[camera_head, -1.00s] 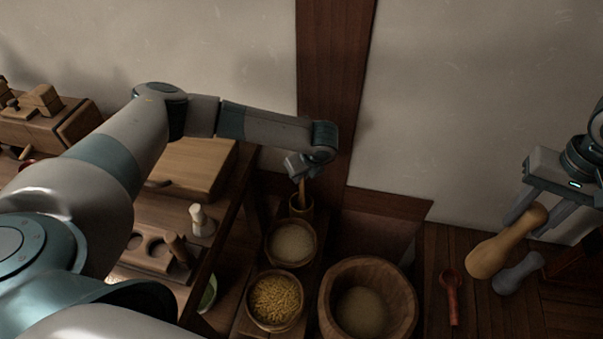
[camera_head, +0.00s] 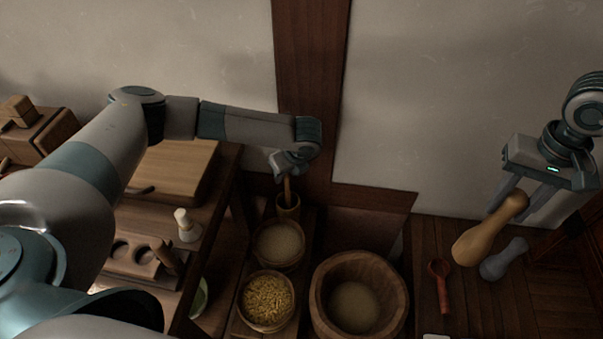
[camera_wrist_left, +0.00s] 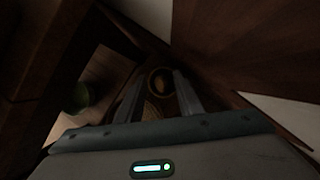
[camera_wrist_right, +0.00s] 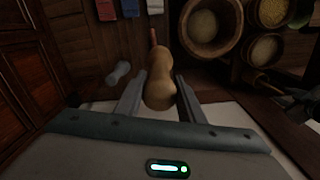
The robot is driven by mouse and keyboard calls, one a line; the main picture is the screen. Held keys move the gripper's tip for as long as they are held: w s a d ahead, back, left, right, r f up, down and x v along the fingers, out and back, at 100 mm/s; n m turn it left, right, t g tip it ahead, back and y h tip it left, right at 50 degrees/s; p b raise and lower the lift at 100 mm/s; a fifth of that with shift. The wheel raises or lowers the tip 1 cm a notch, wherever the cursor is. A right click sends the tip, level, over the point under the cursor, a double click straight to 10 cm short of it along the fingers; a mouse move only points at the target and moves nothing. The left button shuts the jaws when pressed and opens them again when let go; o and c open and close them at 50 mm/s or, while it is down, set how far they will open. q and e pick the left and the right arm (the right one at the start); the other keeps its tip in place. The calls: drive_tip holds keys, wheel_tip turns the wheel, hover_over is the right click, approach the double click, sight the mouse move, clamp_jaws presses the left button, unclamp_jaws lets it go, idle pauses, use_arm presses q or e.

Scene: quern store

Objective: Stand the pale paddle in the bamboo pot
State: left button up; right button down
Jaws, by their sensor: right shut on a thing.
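A slim wooden handle (camera_head: 287,188) stands nearly upright in the bamboo pot (camera_head: 288,209), at the head view's centre; I take it for the paddle, whose lower part is hidden. My left gripper (camera_head: 285,172) is just above the pot, around or beside the handle's top. In the left wrist view its fingers (camera_wrist_left: 158,98) are apart, with the dark, round pot mouth (camera_wrist_left: 161,84) beyond. My right gripper (camera_head: 514,201) is shut on a tan, waisted wooden pestle (camera_head: 485,233), which also shows in the right wrist view (camera_wrist_right: 160,87), held tilted at the right.
A bowl of pale grain (camera_head: 279,244), a bowl of yellow pieces (camera_head: 266,300) and a large wooden tub (camera_head: 398,300) stand in front of the pot. A red spoon (camera_head: 441,285) and a grey pestle (camera_head: 503,262) lie at right. The wall and dark post (camera_head: 310,90) stand behind.

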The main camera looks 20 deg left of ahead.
use_arm(q)
drive_tip(key=v, duration=1.1)
use_arm(e)
drive_tip(key=shift+r, duration=0.3)
use_arm(q)
drive_tip(key=shift+p, duration=0.3)
use_arm(e)
drive_tip(key=shift+r, duration=0.1)
idle(0.5)
